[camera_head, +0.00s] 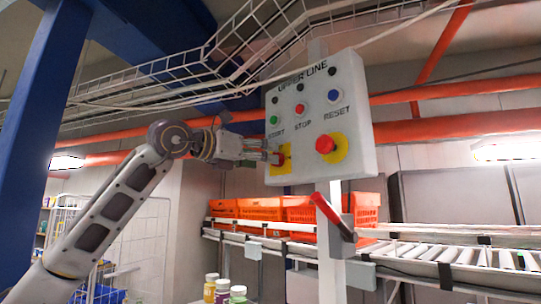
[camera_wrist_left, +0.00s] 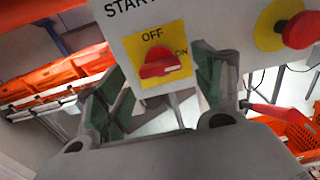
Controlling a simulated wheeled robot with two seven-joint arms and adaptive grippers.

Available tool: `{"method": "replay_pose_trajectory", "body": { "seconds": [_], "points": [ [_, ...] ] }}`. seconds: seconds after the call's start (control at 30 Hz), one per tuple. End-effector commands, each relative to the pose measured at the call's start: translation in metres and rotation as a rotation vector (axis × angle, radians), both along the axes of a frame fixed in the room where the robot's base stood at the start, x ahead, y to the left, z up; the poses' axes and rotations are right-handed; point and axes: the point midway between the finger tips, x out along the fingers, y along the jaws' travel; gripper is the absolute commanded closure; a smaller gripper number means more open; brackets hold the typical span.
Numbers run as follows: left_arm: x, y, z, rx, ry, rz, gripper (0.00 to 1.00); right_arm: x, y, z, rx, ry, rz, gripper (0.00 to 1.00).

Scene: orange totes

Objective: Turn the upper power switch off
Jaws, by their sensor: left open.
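The upper power switch is a red rotary knob (camera_wrist_left: 160,65) on a yellow plate (camera_wrist_left: 153,40) of the grey UPPER LINE control panel (camera_head: 355,100). The plate reads OFF above the knob and ON to its right. The knob lies roughly level in the left wrist view, its right end toward ON. In the head view the knob (camera_head: 284,154) is at the panel's lower left. My left gripper (camera_wrist_left: 160,90) is open, its green-padded fingers on either side of the knob in the picture; contact cannot be told. In the head view the left gripper (camera_head: 272,153) is close to the panel. My right gripper is not in view.
A red emergency button (camera_head: 326,144) sits right of the switch, with START, STOP and RESET buttons above. A red-handled lever (camera_head: 328,212) is on the post below. Orange totes (camera_head: 262,209) stand on a rack behind. Several bottles (camera_head: 222,290) stand below.

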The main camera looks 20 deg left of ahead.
Motion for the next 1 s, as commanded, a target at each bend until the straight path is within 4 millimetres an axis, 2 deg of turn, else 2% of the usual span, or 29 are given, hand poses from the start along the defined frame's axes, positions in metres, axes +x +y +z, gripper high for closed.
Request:
{"method": "replay_pose_trajectory", "body": {
  "seconds": [0.3,0.73,1.0],
  "points": [
    [0.028,-0.017,0.001,0.0,0.001,0.0,0.32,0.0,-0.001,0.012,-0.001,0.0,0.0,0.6],
    [0.033,-0.02,0.0,0.001,-0.001,0.001,0.32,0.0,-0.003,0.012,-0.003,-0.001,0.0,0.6],
    [0.033,-0.02,0.0,0.0,0.0,0.001,0.66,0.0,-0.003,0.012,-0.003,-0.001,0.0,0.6]
  ]
}}
